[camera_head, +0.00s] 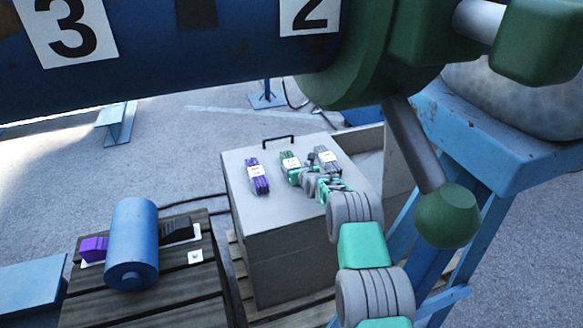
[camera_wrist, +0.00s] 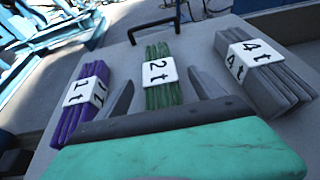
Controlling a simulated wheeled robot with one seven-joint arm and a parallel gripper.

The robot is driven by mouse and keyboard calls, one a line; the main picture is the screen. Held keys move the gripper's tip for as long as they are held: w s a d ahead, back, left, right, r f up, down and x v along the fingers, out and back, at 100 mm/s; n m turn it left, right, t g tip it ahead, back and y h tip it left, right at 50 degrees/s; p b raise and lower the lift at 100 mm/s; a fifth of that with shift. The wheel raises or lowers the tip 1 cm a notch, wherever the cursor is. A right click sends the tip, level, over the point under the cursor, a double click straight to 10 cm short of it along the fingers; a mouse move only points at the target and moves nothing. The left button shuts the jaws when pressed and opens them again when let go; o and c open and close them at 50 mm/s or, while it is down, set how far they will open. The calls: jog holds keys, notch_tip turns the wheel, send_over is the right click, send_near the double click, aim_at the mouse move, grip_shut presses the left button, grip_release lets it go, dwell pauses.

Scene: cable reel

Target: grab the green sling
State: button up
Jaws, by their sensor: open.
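The green sling (camera_wrist: 159,61) is a folded bundle with a white "2t" label, lying on the grey box top (camera_head: 277,213). In the head view the green sling (camera_head: 289,159) is partly covered by my arm's end. My gripper (camera_wrist: 163,86) is open, with one finger on each side of the green sling in the wrist view. The fingers are apart from the bundle's sides, and the sling's near end is hidden behind the gripper body. I cannot tell how high the fingertips are above the box top.
A purple sling (camera_wrist: 83,104) labelled "1t" lies to the left, and a grey sling (camera_wrist: 265,77) labelled "4t" lies close on the right. A black handle (camera_head: 278,139) stands at the box's far edge. A blue cylinder (camera_head: 131,243) rests on a wooden pallet at left.

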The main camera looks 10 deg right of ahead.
aim_at(293, 164)
jog(key=x, duration=0.3)
jog(key=shift+w+f+b, duration=0.15)
jog(key=shift+w+b, duration=0.15)
jog(key=shift+b, duration=0.05)
jog(key=shift+c, duration=0.4)
grip_shut()
jog(key=shift+r, duration=0.3)
